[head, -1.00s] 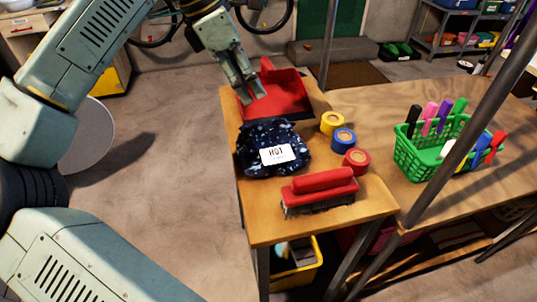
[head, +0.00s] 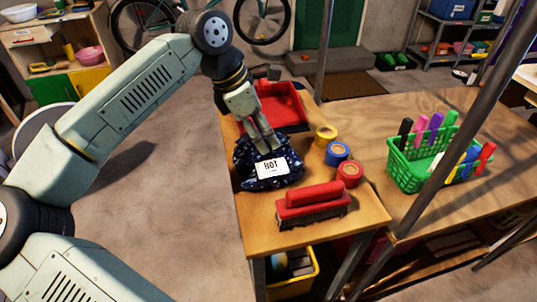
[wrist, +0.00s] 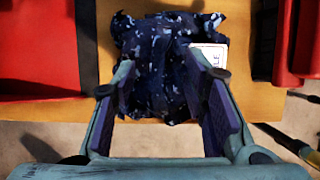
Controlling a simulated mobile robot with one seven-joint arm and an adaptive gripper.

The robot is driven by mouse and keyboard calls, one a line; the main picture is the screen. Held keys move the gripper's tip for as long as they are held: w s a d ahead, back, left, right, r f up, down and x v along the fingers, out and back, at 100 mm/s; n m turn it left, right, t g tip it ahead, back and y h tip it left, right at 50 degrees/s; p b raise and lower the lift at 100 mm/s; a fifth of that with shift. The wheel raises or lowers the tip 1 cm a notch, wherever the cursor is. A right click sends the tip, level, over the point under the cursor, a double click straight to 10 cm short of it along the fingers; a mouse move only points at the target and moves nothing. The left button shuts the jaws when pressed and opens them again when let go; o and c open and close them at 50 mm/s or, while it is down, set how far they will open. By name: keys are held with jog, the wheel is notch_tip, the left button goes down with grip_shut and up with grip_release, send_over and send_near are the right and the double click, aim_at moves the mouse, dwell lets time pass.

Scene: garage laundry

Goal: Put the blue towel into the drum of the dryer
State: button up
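A dark blue patterned cloth bundle (head: 250,172), the only blue cloth I see, lies crumpled on the wooden table (head: 258,228). In the wrist view the cloth (wrist: 155,50) is ahead of and between my fingers. My gripper (head: 267,148) points down at the top of the cloth in the head view. In the wrist view my gripper (wrist: 160,78) has its two fingers wide apart; I cannot tell whether they touch the cloth. No dryer or drum is in view.
A red tray (head: 285,105) is behind the cloth. Yellow (head: 326,133), blue (head: 337,152) and red (head: 350,173) tape rolls stand to the right. A red-handled brush (head: 312,200) lies in front. A green basket of markers (head: 412,172) is farther right. A metal post (head: 450,130) crosses there.

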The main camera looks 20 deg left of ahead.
jog(key=shift+w+d+f, duration=0.1)
jog(key=shift+d+f, duration=0.05)
jog(key=shift+f, duration=0.35)
grip_shut()
dwell(0.6)
